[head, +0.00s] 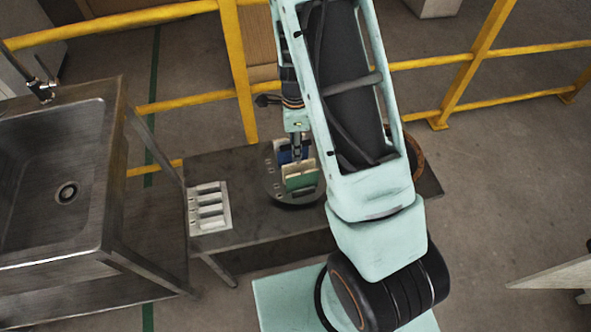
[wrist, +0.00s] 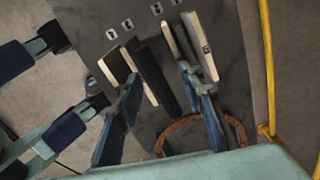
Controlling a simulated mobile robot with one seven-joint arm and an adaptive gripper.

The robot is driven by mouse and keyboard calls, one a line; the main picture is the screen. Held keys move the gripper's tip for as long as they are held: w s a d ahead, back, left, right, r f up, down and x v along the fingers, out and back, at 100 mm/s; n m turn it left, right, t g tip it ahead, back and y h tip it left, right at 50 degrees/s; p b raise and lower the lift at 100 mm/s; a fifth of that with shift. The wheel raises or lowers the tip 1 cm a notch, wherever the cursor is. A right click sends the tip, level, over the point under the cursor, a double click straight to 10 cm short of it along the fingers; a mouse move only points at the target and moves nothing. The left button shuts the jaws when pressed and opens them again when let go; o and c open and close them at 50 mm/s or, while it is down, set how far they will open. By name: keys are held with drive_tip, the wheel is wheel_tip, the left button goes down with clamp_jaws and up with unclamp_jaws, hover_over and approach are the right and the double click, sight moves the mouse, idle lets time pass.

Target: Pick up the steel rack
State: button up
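Beige-edged tiles stand on the left (wrist: 138,68) and right (wrist: 200,46). I cannot tell whether the fingers touch the bar or tiles.
A light tray with several pale bars (head: 209,208) lies on the dark table (head: 245,212), left of the rack. A brown ring (head: 416,157) is at right, also in the wrist view (wrist: 238,128). A metal sink (head: 50,180) stands left; yellow railings (head: 238,75) run behind.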

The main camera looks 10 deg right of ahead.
drive_tip(key=shift+f, duration=0.65)
drive_tip(key=shift+c, duration=0.6)
clamp_jaws()
drive_tip(key=shift+w+r, duration=0.1)
